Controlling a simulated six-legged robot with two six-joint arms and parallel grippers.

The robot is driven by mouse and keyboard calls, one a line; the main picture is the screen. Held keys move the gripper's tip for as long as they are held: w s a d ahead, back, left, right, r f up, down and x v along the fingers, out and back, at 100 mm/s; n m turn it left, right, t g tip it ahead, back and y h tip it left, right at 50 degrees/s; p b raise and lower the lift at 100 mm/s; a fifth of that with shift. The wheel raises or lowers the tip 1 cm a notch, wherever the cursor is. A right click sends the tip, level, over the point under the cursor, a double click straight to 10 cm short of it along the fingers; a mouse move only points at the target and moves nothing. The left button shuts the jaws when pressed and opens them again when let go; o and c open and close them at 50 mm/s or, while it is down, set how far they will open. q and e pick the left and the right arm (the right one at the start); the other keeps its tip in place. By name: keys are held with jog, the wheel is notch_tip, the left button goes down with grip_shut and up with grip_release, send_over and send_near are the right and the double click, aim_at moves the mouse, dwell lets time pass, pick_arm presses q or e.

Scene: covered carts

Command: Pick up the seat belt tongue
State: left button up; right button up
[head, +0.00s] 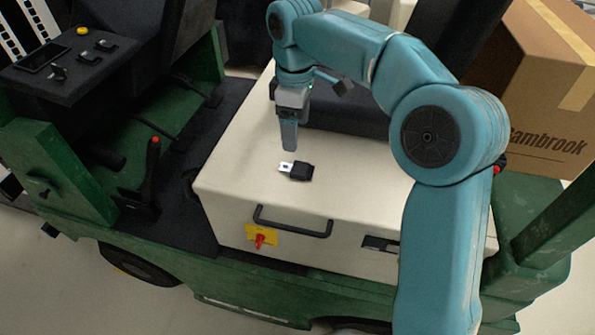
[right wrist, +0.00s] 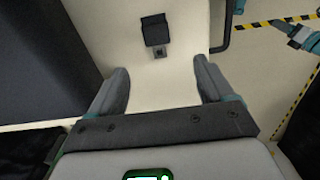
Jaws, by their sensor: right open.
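The seat belt tongue (head: 296,170) lies on the cream top of the cart's box. It has a black body and a silver metal plate pointing left in the head view. In the right wrist view the tongue (right wrist: 155,32) is beyond the fingertips, near the top middle, with its metal plate toward the gripper. My right gripper (head: 289,148) is above the box top, just behind the tongue in the head view. In the right wrist view my right gripper (right wrist: 162,82) is open with nothing between its fingers. My left gripper is not seen in the head view.
The cream box (head: 235,180) has a black handle (head: 292,222) and a red switch on a yellow plate (head: 261,237) on its front. A cardboard box (head: 540,80) is at the right. The box top around the tongue is clear.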

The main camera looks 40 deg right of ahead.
send_over(299, 168)
notch_tip(299, 168, down, 6)
jog(key=shift+w+a+r, duration=0.1)
jog(key=shift+w+a, duration=0.05)
jog(key=shift+f+b, duration=0.3)
jog(key=shift+f, duration=0.05)
jog(key=shift+a+f, duration=0.1)
jog(key=shift+a, duration=0.1)
jog(key=f, duration=0.3)
jog(key=d+f, duration=0.1)
jog(key=f, duration=0.1)
jog(key=shift+a+f, duration=0.1)
jog(key=shift+a, duration=0.05)
jog(key=shift+s, duration=0.2)
jog(key=shift+w, duration=0.15)
jog(key=c, duration=0.9)
jog(key=shift+c, duration=1.3)
